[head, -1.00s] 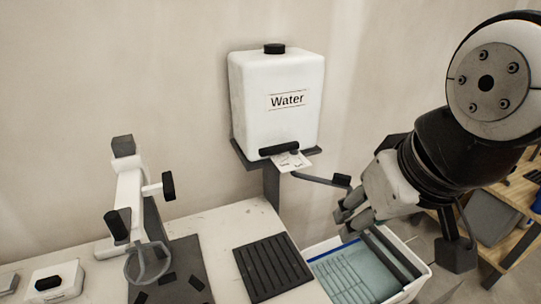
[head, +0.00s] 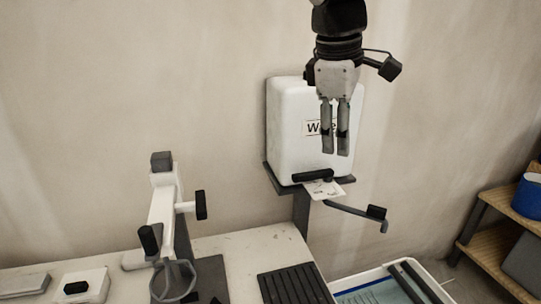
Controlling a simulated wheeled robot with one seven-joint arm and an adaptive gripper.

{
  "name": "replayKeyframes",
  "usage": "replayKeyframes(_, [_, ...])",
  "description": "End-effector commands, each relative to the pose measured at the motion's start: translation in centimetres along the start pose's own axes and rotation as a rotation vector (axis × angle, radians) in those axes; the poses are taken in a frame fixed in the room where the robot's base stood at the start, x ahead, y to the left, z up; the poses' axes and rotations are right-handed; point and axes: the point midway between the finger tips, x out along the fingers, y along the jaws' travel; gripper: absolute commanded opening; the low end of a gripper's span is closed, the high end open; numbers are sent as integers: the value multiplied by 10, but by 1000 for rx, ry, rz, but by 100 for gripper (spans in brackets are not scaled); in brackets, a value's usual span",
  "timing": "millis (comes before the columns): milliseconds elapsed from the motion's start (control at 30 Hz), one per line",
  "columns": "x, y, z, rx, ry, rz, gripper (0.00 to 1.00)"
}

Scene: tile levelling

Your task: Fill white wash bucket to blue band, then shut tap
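The white water tank (head: 284,135) sits on a dark wall bracket, its label partly hidden by my gripper. A black bar handle (head: 313,175) is at its lower front. A dark pipe (head: 350,208) reaches right from below it, with a black knob (head: 376,211) near its end. No falling stream shows. The white wash bucket (head: 432,284) is at the bottom edge, mostly cut off; part of its blue band (head: 362,287) shows inside, but the water level cannot be judged. My gripper (head: 336,152) points down before the tank, empty, its fingers a narrow gap apart.
A white card (head: 324,190) hangs below the tank. A white stand with black handles (head: 163,215) is on the worktop at left, near a small white box (head: 82,287). A black ribbed mat (head: 292,287) lies left of the bucket. Wooden shelves (head: 490,240) stand at right.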

Motion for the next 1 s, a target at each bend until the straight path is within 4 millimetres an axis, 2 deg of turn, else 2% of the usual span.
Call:
replayKeyframes(33, [5, 12, -18, -80, -24, -7, 38])
replayKeyframes(100, [11, 27, -39, -198, -57, -15, 38])
replayKeyframes(300, [34, 60, -99, -513, -146, -50, 38])
replayKeyframes(400, [46, 69, -122, -633, -180, -68, 38])
replayKeyframes(500, [54, 74, -136, -713, -201, -82, 38])
replayKeyframes(633, [60, 76, -144, -761, -215, -92, 38])
replayKeyframes(767, [67, 77, -144, -772, -219, -96, 38])
replayKeyframes(867, [78, 76, -140, -771, -219, -97, 38])
replayKeyframes(1000, [103, 76, -134, -770, -220, -98, 38])
